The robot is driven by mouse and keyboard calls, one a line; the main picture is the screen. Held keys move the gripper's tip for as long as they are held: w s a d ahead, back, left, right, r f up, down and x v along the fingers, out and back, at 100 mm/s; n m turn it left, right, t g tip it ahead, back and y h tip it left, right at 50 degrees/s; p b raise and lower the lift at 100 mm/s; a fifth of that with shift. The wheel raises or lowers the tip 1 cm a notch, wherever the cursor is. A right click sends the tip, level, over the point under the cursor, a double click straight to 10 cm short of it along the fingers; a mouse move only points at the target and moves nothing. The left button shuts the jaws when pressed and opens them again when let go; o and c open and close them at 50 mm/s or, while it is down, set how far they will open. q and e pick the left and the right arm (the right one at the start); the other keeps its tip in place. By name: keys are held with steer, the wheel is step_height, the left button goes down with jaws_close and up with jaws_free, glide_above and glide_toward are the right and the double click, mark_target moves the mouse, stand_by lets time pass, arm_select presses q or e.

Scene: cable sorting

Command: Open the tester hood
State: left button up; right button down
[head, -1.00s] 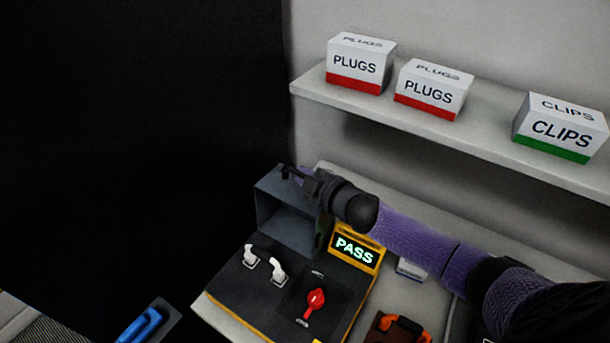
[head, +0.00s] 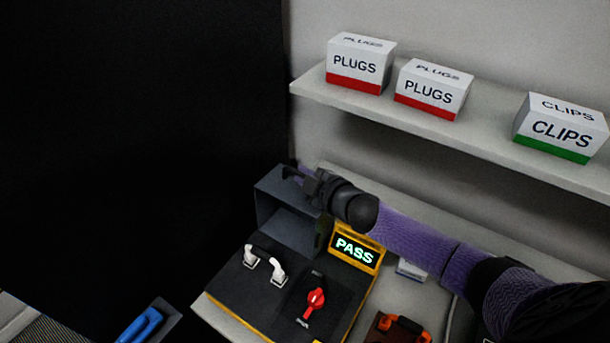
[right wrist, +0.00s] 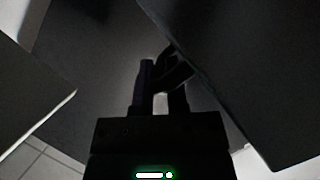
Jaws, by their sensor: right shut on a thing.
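The tester (head: 226,293) is a dark panel with a yellow edge and a lit PASS display (head: 355,249). Its grey hood (head: 284,224) stands swung up at the back of the panel, its hollow inside facing the front. My right gripper (head: 294,174) is at the hood's top edge, shut on what seems to be its handle, which the fingers mostly hide. In the right wrist view my fingers (right wrist: 163,88) are close together beside a large dark surface. A white cable with two plugs (head: 265,262) and a red switch (head: 316,299) are uncovered on the panel. My left gripper is out of view.
A shelf (head: 480,130) with boxes marked PLUGS (head: 358,64) and CLIPS (head: 560,128) runs above and behind my right arm. An orange-handled item (head: 402,325) lies right of the tester. A blue-handled item (head: 143,325) is at the lower left.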

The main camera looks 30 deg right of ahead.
mark_target(296, 198)
stand_by(0.3)
steer(key=s+a+p, duration=0.1)
steer(key=a, duration=0.1)
steer(key=shift+s+a+r+p, duration=0.35)
steer(key=shift+a+r+p, duration=0.05)
steer(key=shift+s+a+n, duration=0.15)
steer(key=shift+a+n, duration=0.05)
steer(key=shift+n, duration=0.2)
steer(key=c, duration=0.9)
jaws_free()
steer(key=p+v, duration=0.1)
steer(key=v, duration=0.8)
steer(key=shift+s+d, duration=0.1)
steer(key=shift+s, duration=0.3)
